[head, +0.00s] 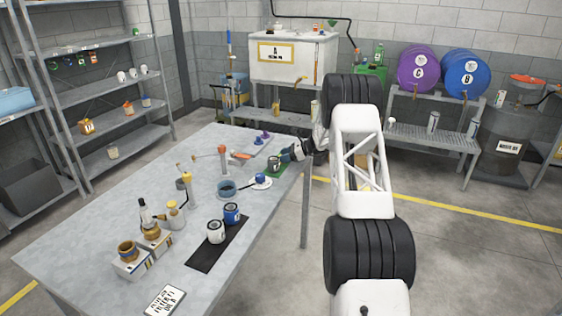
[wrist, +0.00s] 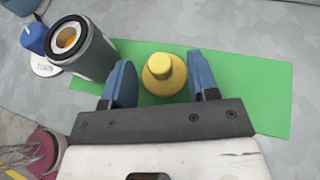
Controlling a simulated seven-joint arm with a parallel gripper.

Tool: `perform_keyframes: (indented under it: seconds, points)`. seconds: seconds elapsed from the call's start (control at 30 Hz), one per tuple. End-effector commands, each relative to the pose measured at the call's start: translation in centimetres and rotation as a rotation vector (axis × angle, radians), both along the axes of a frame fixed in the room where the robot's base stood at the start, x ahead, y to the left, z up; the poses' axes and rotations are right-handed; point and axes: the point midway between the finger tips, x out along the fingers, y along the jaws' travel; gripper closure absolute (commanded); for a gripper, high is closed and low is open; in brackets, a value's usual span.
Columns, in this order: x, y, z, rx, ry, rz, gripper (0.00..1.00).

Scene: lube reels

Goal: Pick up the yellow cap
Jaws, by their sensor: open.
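A yellow cap (wrist: 162,72) with a round raised knob stands on a green mat (wrist: 260,95) in the wrist view. My gripper (wrist: 160,80) is open, with its two blue fingers on either side of the cap. In the head view my gripper (head: 288,155) is over the far right edge of the table, at the green mat (head: 271,172). I cannot make out the cap there.
A dark grey cylinder (wrist: 97,55) with an orange centre stands close beside my left finger. A blue item (wrist: 34,38) sits on a white labelled disc (wrist: 45,68) beyond it. The mat right of my gripper is clear. Cans (head: 216,232) and bottles stand on the grey table (head: 265,255).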

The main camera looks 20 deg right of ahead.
Motion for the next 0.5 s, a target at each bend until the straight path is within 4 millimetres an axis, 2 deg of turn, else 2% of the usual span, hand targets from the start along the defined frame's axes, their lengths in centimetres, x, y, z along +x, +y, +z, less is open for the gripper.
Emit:
perform_keyframes:
  seconds: [0.13,0.5]
  points:
    - [0.33,0.63,-0.25,0.000,0.000,-0.001,0.46]
    - [0.34,0.64,-0.24,0.000,0.000,-0.001,0.46]
